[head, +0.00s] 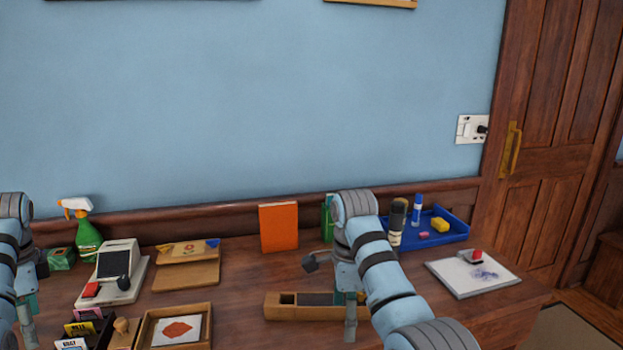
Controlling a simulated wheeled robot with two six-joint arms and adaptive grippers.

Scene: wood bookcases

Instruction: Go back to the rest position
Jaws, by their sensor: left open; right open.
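My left gripper (32,297) is at the left edge of the head view, partly cut off, with its arm bent down in front of the desk's left end. It is open and no object shows in it. My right gripper (335,292) hangs from the bent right arm over the middle of the wooden desk (235,262). It is open, with no object seen between its fingers. It overlaps a long wooden box (285,312) in the picture; whether they touch cannot be told. The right arm hides part of the desk behind it.
An orange book (278,228) stands at the wall. A green spray bottle (88,240), a white card terminal (117,262) and a wooden tray (208,325) are on the left. A blue tray (455,232) and a whiteboard (455,272) lie right, near a door (540,150).

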